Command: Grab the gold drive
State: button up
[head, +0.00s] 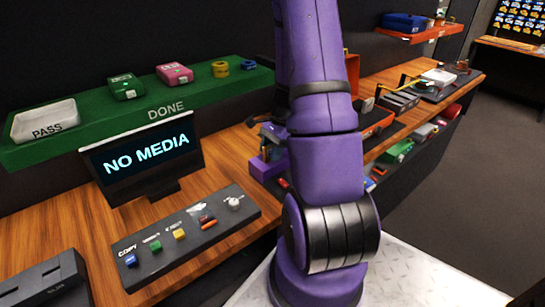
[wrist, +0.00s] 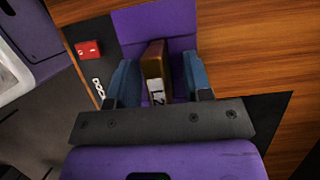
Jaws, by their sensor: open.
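The gold drive (wrist: 153,60) stands upright in the wrist view, with a white label on the side facing the camera. My gripper (wrist: 158,64) is open, with one blue finger on each side of the drive. A gap shows between each finger and the drive. A flat purple surface lies behind the drive; I cannot tell whether it touches it. The drive's lower part is partly hidden by my gripper's dark crossbar. In the head view my purple arm hides the area around the gripper, and I cannot make out the drive there.
A red block (wrist: 88,50) sits left of the drive beside white lettering on a dark plate. The head view shows a NO MEDIA screen (head: 140,155), a button panel (head: 185,238), and a green DONE shelf (head: 205,98) with boxes and rolls. Cluttered shelves stand at right.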

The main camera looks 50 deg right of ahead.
jog(key=shift+c, duration=0.4)
grip_shut()
